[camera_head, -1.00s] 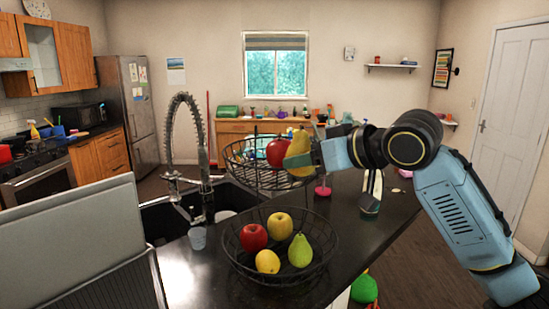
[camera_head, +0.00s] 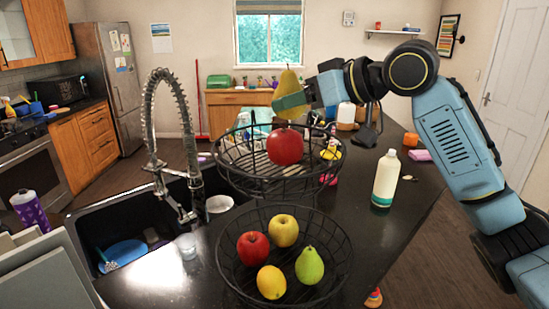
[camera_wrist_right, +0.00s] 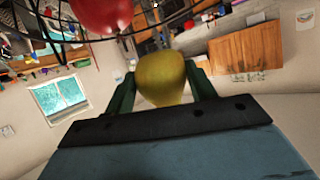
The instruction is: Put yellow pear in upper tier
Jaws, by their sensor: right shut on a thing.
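A yellow pear (camera_head: 288,93) is held by my right gripper (camera_head: 291,102), upright, above the upper tier (camera_head: 245,166) of a black wire two-tier basket. In the right wrist view the pear (camera_wrist_right: 162,78) sits between the two green fingers. A red apple (camera_head: 285,146) lies in the upper tier, just below the pear in the head view; this apple (camera_wrist_right: 100,12) also shows at the top of the wrist view. My left gripper is out of view.
A white bottle (camera_head: 385,180) stands on the dark counter right of the basket. The arched faucet (camera_head: 152,120) and sink (camera_head: 125,225) are to the left. A small cup (camera_head: 187,246) stands by the sink. The counter at front right is clear.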

